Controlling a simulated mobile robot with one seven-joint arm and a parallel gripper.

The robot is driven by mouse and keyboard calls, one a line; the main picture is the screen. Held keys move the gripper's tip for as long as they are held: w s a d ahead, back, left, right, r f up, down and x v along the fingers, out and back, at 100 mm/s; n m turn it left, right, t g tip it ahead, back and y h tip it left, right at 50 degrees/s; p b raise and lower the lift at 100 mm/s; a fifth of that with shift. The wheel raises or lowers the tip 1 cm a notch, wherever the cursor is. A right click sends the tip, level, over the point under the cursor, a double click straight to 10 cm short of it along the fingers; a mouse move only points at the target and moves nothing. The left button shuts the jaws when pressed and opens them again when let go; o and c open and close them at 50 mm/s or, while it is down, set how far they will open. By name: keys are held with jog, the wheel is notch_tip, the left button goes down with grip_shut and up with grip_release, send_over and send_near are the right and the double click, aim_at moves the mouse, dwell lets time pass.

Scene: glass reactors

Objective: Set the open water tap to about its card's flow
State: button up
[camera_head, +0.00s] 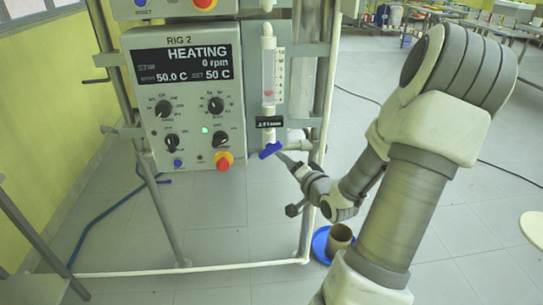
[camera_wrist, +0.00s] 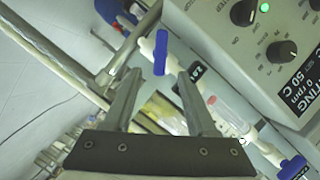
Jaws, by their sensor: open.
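The blue tap handle (camera_head: 270,150) sits at the foot of a clear flow tube (camera_head: 268,72) with a red float low inside and a scale beside it. A black card (camera_head: 269,122) with small white text, too small to read surely, is fixed just above the handle. My gripper (camera_head: 283,157) is close to the handle, at its right. In the wrist view the open fingers (camera_wrist: 160,78) point at the blue handle (camera_wrist: 160,52), which lies just beyond and between the tips. Nothing is held; contact cannot be told.
Metal frame posts (camera_head: 325,90) run close by. A brown pot (camera_head: 340,240) in a blue dish stands on the floor.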

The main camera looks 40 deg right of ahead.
aim_at(273, 151)
jog(key=b+x, duration=0.2)
jog(key=x, duration=0.8)
jog(key=shift+w+f, duration=0.1)
jog(key=shift+w, duration=0.3)
grip_shut()
